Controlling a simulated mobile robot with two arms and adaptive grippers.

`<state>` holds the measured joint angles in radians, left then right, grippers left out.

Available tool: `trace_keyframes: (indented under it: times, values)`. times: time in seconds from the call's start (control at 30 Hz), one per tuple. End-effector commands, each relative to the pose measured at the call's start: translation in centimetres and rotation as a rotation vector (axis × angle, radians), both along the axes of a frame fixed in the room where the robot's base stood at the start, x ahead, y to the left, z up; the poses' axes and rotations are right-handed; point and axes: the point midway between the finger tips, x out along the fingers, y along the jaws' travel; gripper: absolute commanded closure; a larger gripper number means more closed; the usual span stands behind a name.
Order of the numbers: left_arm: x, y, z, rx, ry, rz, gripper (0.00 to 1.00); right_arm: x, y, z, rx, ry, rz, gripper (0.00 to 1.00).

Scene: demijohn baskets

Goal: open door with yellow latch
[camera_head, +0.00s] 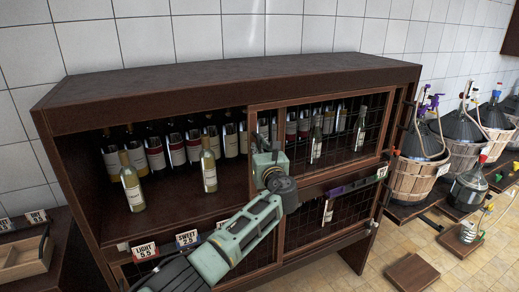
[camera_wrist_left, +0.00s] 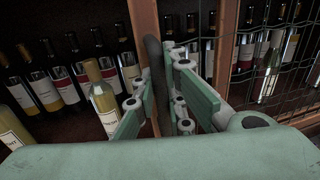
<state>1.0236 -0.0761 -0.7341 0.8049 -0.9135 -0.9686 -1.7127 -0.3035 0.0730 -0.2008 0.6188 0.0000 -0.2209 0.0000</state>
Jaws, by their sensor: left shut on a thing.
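A dark wooden cabinet (camera_head: 200,82) holds wine bottles behind wire-mesh doors. The upper mesh door (camera_head: 340,168) has a brown wooden frame and covers the right part of the upper shelf. My left gripper (camera_head: 262,150) is at this door's left frame edge. In the left wrist view, its green fingers (camera_wrist_left: 158,98) are shut on a dark upright handle (camera_wrist_left: 153,65) beside the brown door frame (camera_wrist_left: 142,25). The gripper hides part of the handle. I cannot make out a yellow latch; a purple latch (camera_head: 345,187) shows below the upper door. My right gripper is not in view.
Two bottles (camera_head: 132,183) (camera_head: 208,168) stand forward on the open left shelf, in front of a row. Price signs (camera_head: 144,251) line the shelf's front edge. Wicker-basketed demijohns (camera_head: 421,178) stand right of the cabinet. A wooden board (camera_head: 412,272) lies on the tiled floor.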

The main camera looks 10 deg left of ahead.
Motion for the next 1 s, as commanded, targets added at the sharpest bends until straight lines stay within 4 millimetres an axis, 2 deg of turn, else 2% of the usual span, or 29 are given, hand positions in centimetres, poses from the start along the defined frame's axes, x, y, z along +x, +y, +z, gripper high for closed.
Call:
trace_keyframes:
  times: [0.1,0.13,0.2,0.5,0.67,0.87,1.0]
  values:
    - [0.0,-0.1,-0.3,-0.002,0.004,0.0,1.0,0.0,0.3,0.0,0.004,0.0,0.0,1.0]
    - [0.0,-0.1,-0.3,-0.002,0.004,0.0,0.87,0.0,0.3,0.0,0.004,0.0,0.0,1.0]
    - [0.0,0.0,-0.2,-0.002,0.004,0.0,0.81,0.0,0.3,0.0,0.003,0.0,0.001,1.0]
    - [0.0,0.0,-0.1,-0.002,0.001,0.001,0.81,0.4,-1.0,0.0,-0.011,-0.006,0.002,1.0]
    - [-0.6,-0.3,-0.1,-0.002,0.0,0.0,0.81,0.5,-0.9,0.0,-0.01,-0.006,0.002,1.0]
    - [-2.8,-1.2,-0.2,-0.004,0.001,-0.001,0.81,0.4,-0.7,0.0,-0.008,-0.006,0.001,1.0]
    - [-5.0,-2.1,-0.2,-0.003,0.003,-0.002,0.81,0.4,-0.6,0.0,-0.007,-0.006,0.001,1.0]
